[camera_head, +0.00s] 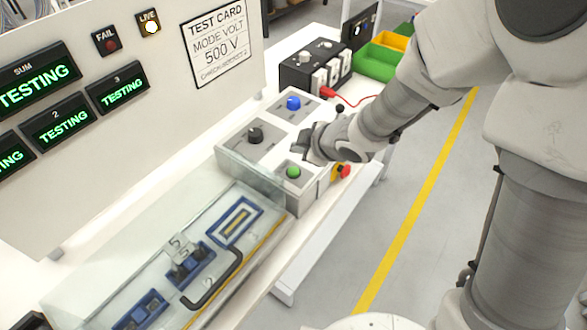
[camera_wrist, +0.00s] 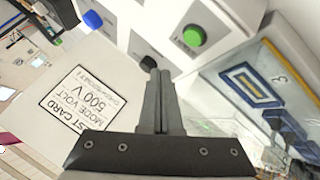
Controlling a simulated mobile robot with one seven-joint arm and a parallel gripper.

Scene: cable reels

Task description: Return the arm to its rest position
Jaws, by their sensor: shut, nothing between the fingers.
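My gripper (camera_head: 304,142) is above the grey control box (camera_head: 230,160) in the head view, between its black knob (camera_head: 255,135) and its green button (camera_head: 293,171). In the wrist view my gripper (camera_wrist: 159,75) has its two fingers together with nothing between them. The green button (camera_wrist: 194,36) is right of the fingertips there, and the black knob (camera_wrist: 148,63) is just behind them. I cannot tell whether the fingertips touch the knob. My arm (camera_head: 390,105) reaches in from the right.
A blue knob (camera_head: 293,103) and a red emergency button (camera_head: 341,171) are on the box. A clear-lidded tray (camera_head: 215,290) with a black handle lies in front. A white panel (camera_head: 150,110) with displays reading TESTING stands behind. Green bins (camera_head: 375,65) stand farther back. Floor right of the bench is clear.

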